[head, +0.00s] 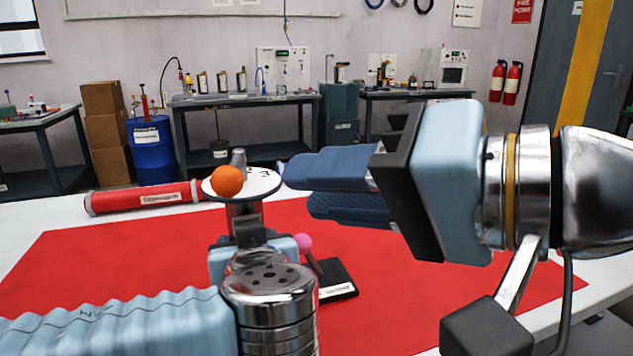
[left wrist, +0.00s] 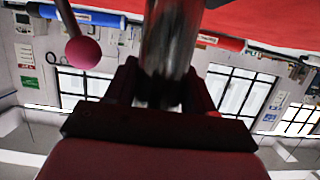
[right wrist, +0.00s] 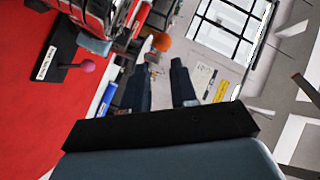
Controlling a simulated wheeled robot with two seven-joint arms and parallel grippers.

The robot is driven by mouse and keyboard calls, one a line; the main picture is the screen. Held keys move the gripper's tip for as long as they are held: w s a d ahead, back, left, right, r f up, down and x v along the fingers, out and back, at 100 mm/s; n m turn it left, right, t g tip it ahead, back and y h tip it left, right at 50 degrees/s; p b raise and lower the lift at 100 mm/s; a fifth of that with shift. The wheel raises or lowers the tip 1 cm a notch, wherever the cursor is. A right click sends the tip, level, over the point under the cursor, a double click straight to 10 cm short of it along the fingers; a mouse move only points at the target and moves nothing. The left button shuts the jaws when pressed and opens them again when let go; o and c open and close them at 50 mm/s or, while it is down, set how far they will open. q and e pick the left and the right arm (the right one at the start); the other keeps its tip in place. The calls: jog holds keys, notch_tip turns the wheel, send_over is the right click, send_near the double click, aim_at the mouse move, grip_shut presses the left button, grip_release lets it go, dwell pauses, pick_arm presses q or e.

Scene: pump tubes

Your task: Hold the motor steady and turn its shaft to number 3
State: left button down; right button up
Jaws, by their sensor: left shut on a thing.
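The motor is a silver cylinder (head: 243,212) topped by a round white dial (head: 267,184) with printed numbers; a 3 shows at its right side. An orange ball (head: 229,181) and a short grey peg (head: 238,158) stand on the dial. My left gripper (head: 250,238) is shut on the motor's body below the dial; the left wrist view shows the silver cylinder (left wrist: 170,45) between its fingers. My right gripper (head: 300,191) is right of the dial, its fingers apart. In the right wrist view nothing is between them, and the orange ball (right wrist: 162,42) lies beyond their tips.
A red tube (head: 140,197) lies at the table's back left. The red mat (head: 110,260) is otherwise mostly clear.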

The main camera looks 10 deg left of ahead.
jog(key=w+d+g, duration=0.1)
jog(key=w, duration=0.1)
jog(key=w+d+m+g, duration=0.1)
jog(key=w+d+g, duration=0.1)
jog(key=shift+h, duration=0.3)
grip_shut()
jog(key=g, duration=0.4)
send_near(232, 176)
jog(key=a+f, duration=0.4)
jog(key=f, duration=0.1)
jog(key=shift+w+a+r, duration=0.15)
jog(key=shift+a, duration=0.2)
jog(key=shift+w+a+r, duration=0.1)
jog(key=shift+w+a, duration=0.05)
jog(key=shift+a, duration=0.2)
